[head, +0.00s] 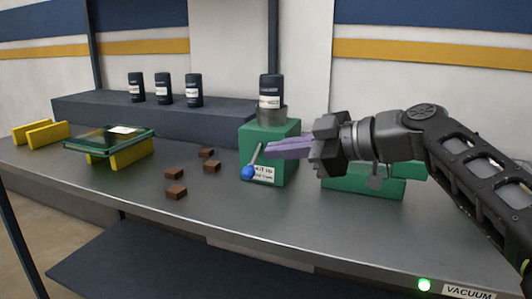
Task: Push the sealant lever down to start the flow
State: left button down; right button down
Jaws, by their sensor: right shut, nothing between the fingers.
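The sealant lever is a thin grey rod with a blue ball knob (248,172) on the front of a green dispenser box (254,136). The rod slants down to the left, with the knob at its lower end. A dark sealant bottle (271,92) sits in a grey collar on top of the box. My right gripper (268,150) has purple fingers, which are shut and empty. Its fingertips are beside the upper end of the rod in the picture; I cannot tell whether they touch it. They overlap the box's front above a partly covered white label. My left gripper is not in view.
Several brown blocks (176,192) lie left of the dispenser. A glass-topped green frame (108,138) rests on yellow supports further left. Dark bottles (164,89) stand on a rear shelf (90,105).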

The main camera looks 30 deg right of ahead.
jog(key=v, duration=0.5)
jog(key=shift+s, duration=0.45)
